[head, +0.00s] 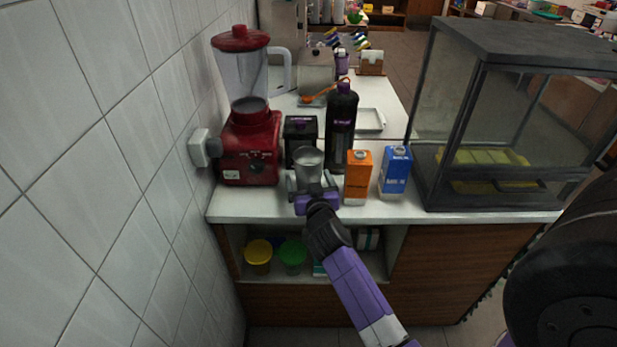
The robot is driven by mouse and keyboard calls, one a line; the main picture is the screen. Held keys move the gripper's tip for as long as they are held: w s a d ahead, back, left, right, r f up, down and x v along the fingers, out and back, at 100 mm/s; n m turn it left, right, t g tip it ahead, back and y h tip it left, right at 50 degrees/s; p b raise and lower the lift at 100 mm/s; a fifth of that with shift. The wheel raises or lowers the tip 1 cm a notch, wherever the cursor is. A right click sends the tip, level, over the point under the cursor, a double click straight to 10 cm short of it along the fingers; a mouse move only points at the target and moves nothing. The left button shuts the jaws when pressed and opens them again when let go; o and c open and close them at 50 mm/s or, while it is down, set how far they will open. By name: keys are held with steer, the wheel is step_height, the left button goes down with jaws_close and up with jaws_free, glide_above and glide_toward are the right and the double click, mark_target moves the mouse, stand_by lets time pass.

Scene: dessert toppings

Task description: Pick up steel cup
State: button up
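The steel cup (309,161) is a grey metal tumbler standing upright near the front edge of the white counter. My gripper (312,182) reaches in from the front, low at the cup. Its two fingers are spread, one on each side of the cup's lower part. The cup seems to stand between them, but contact is too small to make out. The purple gripper body hides the front of the cup's base.
A red blender (249,148) stands left of the cup, and a black canister (299,133) and black bottle (341,125) behind it. An orange carton (357,178) is close on the right, then a blue carton (394,173) and a glass case (450,115). A tiled wall bounds the left.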

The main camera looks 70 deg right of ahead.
jaws_close()
steer(key=shift+r, duration=0.2)
